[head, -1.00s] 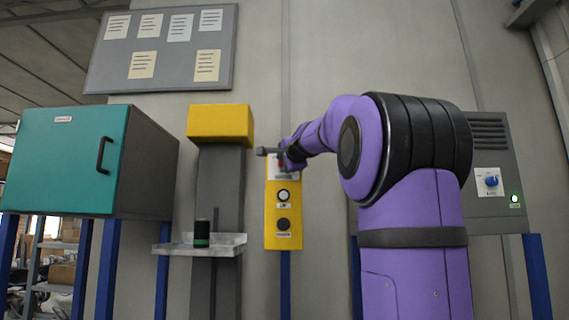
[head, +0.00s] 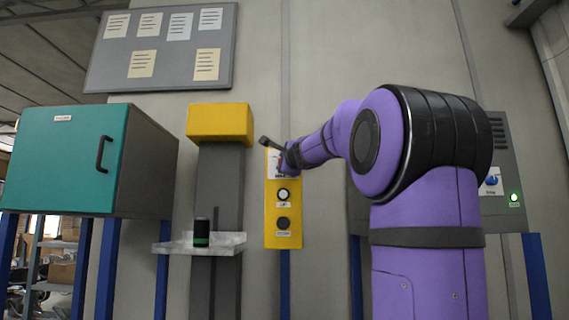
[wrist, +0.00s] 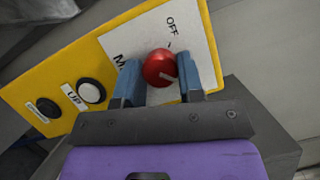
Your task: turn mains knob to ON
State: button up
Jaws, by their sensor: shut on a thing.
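The mains knob (wrist: 159,66) is a round red knob on a white label plate of the yellow control box (head: 270,222). In the wrist view it sits between the two blue fingers of my gripper (wrist: 160,75), which is shut on it. OFF is printed above the knob, to its right. Only the first part of the larger name shows beside the left finger; I see no ON mark. A pale line on the knob's face slants toward the lower right. In the head view my gripper (head: 276,152) is tilted at the top of the box and hides the knob.
Below the knob are a white UP button (head: 283,194) and a dark button (head: 283,223). A teal cabinet (head: 62,160) stands left, with a small tray (head: 225,243) on the grey column. A grey unit with a blue knob (head: 491,181) is partly behind my arm.

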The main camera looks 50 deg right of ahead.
jog(key=shift+f, duration=0.1)
dwell(0.3)
jog(key=o, duration=0.9)
jog(key=v, duration=1)
jog(key=shift+s+a, duration=0.15)
jog(key=shift+s, duration=0.2)
